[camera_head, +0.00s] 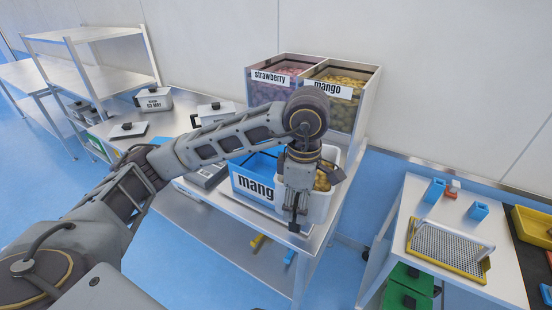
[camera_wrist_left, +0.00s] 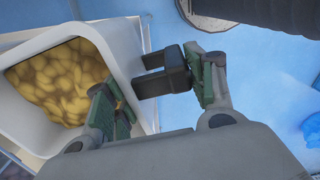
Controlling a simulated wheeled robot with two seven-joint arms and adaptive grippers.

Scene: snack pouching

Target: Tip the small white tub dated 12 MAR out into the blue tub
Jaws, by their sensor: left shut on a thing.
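My left gripper (camera_head: 294,222) is shut on the black handle (camera_wrist_left: 163,75) of a white tub (camera_head: 319,208). The tub holds yellow pieces, and its open top also shows in the left wrist view (camera_wrist_left: 125,50). Its date is not visible, and the arm hides part of it. The blue tub (camera_head: 262,163), with a label reading "mang…", stands just left of the white tub on the steel table. My right gripper is not in view.
Bins labelled strawberry (camera_head: 268,92) and mango (camera_head: 345,112) stand behind. Another white tub (camera_head: 153,101) with a dated label, a second one (camera_head: 214,112) and a lid (camera_head: 128,130) are at left. A side table (camera_head: 395,262) with a wire-mesh tray (camera_head: 450,250) is at right.

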